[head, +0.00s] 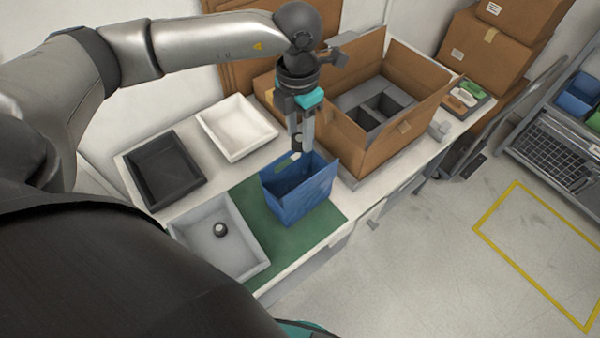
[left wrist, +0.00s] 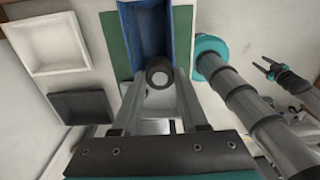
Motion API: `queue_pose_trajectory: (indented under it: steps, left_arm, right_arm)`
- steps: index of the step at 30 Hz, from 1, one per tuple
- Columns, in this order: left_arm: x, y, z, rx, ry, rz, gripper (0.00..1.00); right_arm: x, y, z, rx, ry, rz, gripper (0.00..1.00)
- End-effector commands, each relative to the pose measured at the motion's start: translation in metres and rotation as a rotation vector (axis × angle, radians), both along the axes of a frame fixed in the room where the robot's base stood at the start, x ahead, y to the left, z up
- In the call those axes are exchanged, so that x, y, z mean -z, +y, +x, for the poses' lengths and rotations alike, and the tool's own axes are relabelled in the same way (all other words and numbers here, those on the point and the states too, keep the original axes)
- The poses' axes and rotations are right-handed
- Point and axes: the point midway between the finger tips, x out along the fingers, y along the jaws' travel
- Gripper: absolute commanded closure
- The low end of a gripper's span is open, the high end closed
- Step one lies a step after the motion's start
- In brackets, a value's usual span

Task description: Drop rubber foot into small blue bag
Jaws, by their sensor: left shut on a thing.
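My left gripper (head: 300,140) hangs just above the small blue bag (head: 290,195), pointing down. It is shut on a dark round rubber foot, which shows clearly between the fingertips in the left wrist view (left wrist: 160,73). The open-topped blue bag stands upright on a green mat; in the left wrist view its inside (left wrist: 153,25) lies just beyond the foot. A similar dark round foot (head: 221,229) lies in the light grey tray.
An open cardboard box (head: 345,150) with grey dividers stands close to the right of the bag. A white tray (head: 237,128) and a black tray (head: 165,170) lie to the left. The light grey tray (head: 250,245) sits beside the mat (head: 322,222). Closed cartons (head: 490,50) stand behind.

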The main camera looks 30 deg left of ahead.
Motion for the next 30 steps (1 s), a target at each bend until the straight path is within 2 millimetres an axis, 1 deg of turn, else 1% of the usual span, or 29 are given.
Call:
queue_pose_trajectory:
  steps: [1,6,9,12,16,20,23,30]
  left_arm:
    - [-0.008,0.005,0.001,-0.104,0.003,0.005,1.0]
    - [-0.013,0.016,0.003,-0.421,0.004,0.016,1.0]
    - [-0.014,0.021,0.005,-0.555,0.003,0.02,1.0]
    - [-0.015,0.024,0.005,-0.641,0.003,0.024,1.0]
    - [-0.013,0.025,0.006,-0.693,0.002,0.024,1.0]
    - [-0.005,0.026,0.006,-0.7,0.002,0.024,1.0]
    - [0.004,0.026,0.006,-0.698,0.002,0.024,1.0]
    - [0.033,0.025,0.006,-0.697,0.002,0.024,1.0]
  right_arm:
    - [-0.013,0.0,0.0,0.0,0.0,0.0,0.5]
    - [-0.031,0.0,0.0,0.0,0.0,0.0,0.5]
    - [-0.037,0.0,0.0,0.0,0.0,0.0,0.5]
    - [-0.041,0.0,0.0,0.0,0.0,0.0,0.5]
    - [-0.041,0.0,0.0,0.0,0.0,0.0,0.5]
    - [-0.035,0.0,0.0,0.0,0.001,0.0,0.5]
    - [-0.028,0.0,0.0,0.0,0.001,0.0,0.5]
    - [-0.007,0.0,0.0,0.0,0.001,0.0,0.5]
